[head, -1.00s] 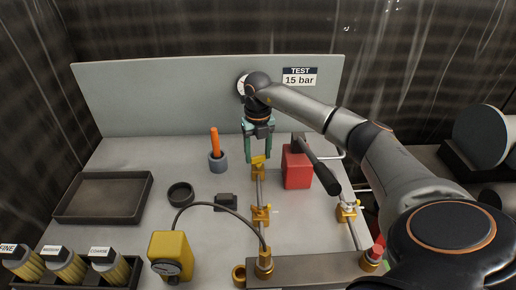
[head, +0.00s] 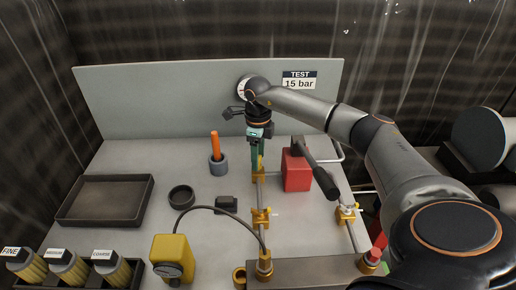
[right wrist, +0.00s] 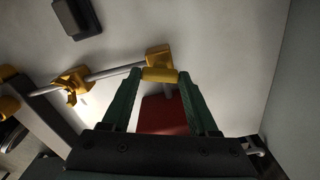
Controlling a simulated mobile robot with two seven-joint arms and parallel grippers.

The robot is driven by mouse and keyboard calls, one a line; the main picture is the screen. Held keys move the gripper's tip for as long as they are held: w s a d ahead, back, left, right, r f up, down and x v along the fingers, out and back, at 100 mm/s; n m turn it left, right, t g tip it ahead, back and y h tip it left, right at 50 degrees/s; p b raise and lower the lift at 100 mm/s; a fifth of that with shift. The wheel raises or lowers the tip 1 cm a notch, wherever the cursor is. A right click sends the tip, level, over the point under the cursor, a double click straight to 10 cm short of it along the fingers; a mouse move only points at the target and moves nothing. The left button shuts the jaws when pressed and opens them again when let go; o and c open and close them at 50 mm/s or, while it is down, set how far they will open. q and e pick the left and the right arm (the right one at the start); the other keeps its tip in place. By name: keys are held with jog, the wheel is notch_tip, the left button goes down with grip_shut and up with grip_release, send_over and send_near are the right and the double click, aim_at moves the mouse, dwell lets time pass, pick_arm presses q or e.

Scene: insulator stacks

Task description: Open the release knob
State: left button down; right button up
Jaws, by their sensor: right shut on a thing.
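The release knob, which I take to be the short yellow cylinder (right wrist: 160,75), lies between the green fingertips of my right gripper (right wrist: 158,78) in the right wrist view. The fingers are shut on it from both sides. It sits beside a yellow block fitting (right wrist: 158,57) at the end of a thin metal pipe (right wrist: 115,71). In the head view my right gripper (head: 257,168) points down at this fitting, and its fingers hide most of the knob. My left gripper is not in view.
A red box pump (head: 297,172) with a dark lever (head: 323,179) stands close to the right of the gripper. A grey cup (head: 218,164) with an orange handle is to its left. A yellow gauge block (head: 171,255) with a hose and an empty tray (head: 142,203) are further left.

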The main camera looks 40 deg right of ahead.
jog(key=shift+n, duration=1.5)
jog(key=o, duration=1.4)
notch_tip(320, 180, up, 13)
jog(key=shift+f, duration=0.15)
jog(key=shift+f, duration=0.1)
